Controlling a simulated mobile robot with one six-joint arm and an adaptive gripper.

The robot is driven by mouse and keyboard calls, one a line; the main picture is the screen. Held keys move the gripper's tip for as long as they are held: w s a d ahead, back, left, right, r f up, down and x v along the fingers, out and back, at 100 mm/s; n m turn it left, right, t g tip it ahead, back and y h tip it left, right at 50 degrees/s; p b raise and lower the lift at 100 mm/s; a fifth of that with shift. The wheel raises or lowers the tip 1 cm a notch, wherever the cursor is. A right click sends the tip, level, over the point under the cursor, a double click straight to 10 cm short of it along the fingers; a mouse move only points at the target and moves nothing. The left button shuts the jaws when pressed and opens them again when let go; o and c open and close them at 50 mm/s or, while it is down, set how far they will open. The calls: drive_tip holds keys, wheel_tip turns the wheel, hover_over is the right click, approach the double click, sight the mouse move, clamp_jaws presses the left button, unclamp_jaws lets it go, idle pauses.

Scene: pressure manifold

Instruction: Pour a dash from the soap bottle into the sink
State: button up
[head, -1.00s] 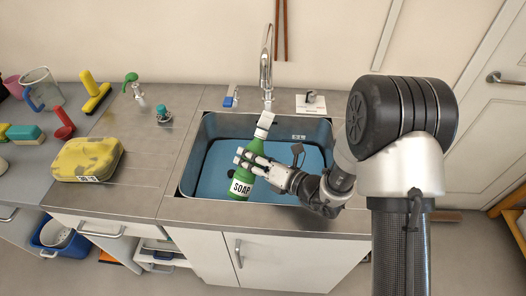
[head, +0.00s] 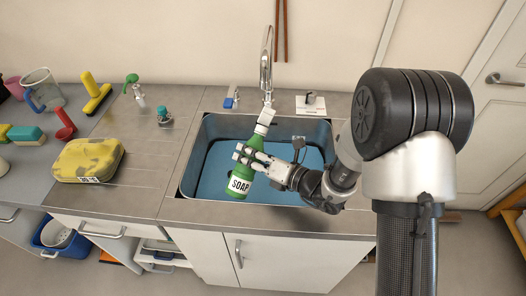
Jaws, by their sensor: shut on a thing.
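The soap bottle (head: 241,186) is green with a white cap and a white label reading SOAP. My gripper (head: 247,157) is shut around the bottle's upper body, coming from the right. The bottle is held over the front left part of the sink (head: 213,128), leaning with its cap up and to the right, below the tap. No liquid shows coming from it. The sink is a metal basin with a blue inside; my gripper and the bottle hide part of its floor.
The tap (head: 267,62) rises behind the sink. A white fitting (head: 311,103) sits at the back right. The counter (head: 140,185) left of the sink is mostly clear.

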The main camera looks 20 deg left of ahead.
drive_tip(key=shift+s+r+p, duration=0.1)
drive_tip(key=shift+r+p, duration=1.2)
drive_tip(key=shift+s+r+m+g+p, duration=0.25)
drive_tip(key=shift+r+m+g+p, duration=0.25)
drive_tip(key=shift+m+p, duration=0.65)
idle(1.0)
drive_tip(key=shift+s+a+f+m+p, duration=0.15)
drive_tip(key=shift+f+m+p, duration=0.3)
drive_tip(key=shift+f, duration=0.35)
idle(1.8)
drive_tip(key=shift+s+m+g+p, duration=0.2)
drive_tip(key=shift+m+g+p, duration=0.3)
drive_tip(key=shift+p, duration=0.3)
idle(1.2)
